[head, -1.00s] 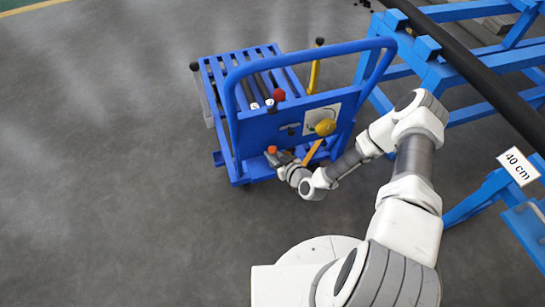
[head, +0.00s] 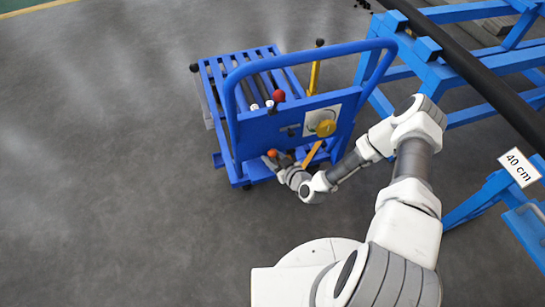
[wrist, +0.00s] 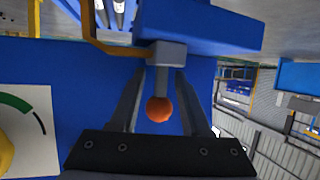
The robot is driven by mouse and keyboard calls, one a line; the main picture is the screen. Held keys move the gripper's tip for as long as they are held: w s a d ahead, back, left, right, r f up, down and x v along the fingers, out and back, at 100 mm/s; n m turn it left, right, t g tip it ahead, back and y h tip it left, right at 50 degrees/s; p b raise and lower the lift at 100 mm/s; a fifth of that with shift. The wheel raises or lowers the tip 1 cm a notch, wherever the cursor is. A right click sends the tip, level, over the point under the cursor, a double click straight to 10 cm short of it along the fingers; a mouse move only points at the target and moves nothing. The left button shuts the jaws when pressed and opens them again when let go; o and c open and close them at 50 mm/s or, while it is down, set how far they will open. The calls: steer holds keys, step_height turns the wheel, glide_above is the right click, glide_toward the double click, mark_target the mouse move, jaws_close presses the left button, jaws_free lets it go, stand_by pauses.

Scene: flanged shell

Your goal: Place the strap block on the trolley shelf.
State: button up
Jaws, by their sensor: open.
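In the wrist view a grey block (wrist: 168,53) has a short stem ending in an orange ball (wrist: 160,108). A yellow strap-like bar (wrist: 98,30) runs from the block to the left and up. I cannot tell for sure that this is the strap block. My gripper (wrist: 160,112) is open, with one dark finger on each side of the ball and stem; contact cannot be made out. In the head view my gripper (head: 272,160) is low at the near side of the blue trolley (head: 235,128), by the orange ball (head: 272,153). The trolley's slatted shelf (head: 222,77) lies behind its upright panel.
The trolley's tall handle loop and panel stand between my arm and the slats. A blue rack (head: 440,70) with a black pipe stands right. Floor at left is clear.

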steer(key=p+v, duration=0.2)
steer(key=v, duration=1)
steer(key=w+d+r+n+g+h, duration=0.2)
steer(key=w+d+r+g+h, duration=0.3)
steer(key=d+r, duration=0.45)
step_height(320, 180, up, 17)
steer(key=d+m+h, duration=0.2)
steer(key=d, duration=0.1)
steer(key=s+a+r+m+h, duration=0.25)
steer(key=s+r, duration=0.55)
steer(key=r, duration=0.4)
steer(key=s+a+r+m+y, duration=0.1)
steer(key=s+a+r+m, duration=0.1)
steer(key=s+r, duration=0.35)
steer(key=s+a+r+m+y, duration=0.1)
steer(key=s+a+r+m, duration=0.1)
steer(key=s, duration=0.6)
step_height(320, 180, up, 12)
steer(key=g+p, duration=0.1)
steer(key=p, duration=1)
steer(key=shift+p, duration=0.35)
